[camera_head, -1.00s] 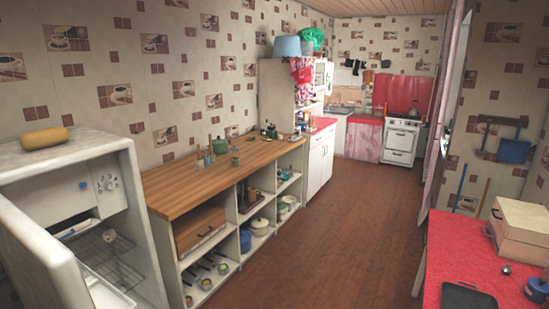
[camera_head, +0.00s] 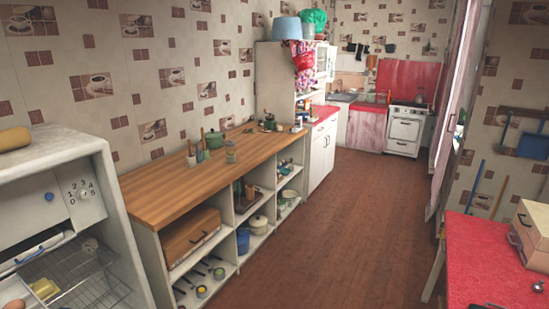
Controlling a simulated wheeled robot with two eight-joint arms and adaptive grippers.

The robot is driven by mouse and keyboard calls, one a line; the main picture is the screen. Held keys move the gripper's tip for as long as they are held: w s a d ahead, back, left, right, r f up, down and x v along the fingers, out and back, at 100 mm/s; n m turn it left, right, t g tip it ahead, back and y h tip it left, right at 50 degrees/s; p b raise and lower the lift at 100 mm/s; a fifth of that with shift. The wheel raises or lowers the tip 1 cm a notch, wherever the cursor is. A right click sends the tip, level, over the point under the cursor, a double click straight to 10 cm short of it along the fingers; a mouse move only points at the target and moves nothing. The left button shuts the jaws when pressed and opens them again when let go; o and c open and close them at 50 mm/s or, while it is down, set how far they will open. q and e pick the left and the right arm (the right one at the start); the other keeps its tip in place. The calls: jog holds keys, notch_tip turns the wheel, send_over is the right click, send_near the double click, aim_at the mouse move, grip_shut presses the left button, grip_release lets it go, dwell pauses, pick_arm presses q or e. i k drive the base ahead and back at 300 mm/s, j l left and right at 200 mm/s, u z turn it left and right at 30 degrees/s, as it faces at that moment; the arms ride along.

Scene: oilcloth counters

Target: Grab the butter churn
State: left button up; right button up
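I cannot clearly pick out a butter churn. Several small items stand on the wooden counter (camera_head: 165,190) along the left wall. They include a green pot (camera_head: 214,140), a small jar-like item (camera_head: 230,155) beside it, slim upright wooden-handled items (camera_head: 190,155) to its left, and a dark grinder-like item (camera_head: 269,123) further back. They are too small to tell in detail. Neither of my grippers is in view.
An open white fridge (camera_head: 95,160) with wire racks stands at near left. Open shelves below the counter hold pots, ladles and a wooden box (camera_head: 190,238). A red table (camera_head: 490,265) is at near right. The brown floor (camera_head: 330,230) between is clear, leading to a white stove (camera_head: 405,130).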

aim_at(231, 149)
jog(key=i, duration=2.7)
jog(key=i+u, duration=0.2)
jog(key=i, duration=0.25)
jog(key=i+l+u, duration=0.15)
jog(key=i, duration=0.3)
jog(key=i+l+u, duration=0.2)
jog(key=i, duration=0.25)
jog(key=i+l+u, duration=0.2)
jog(key=i, duration=0.25)
jog(key=u, duration=0.2)
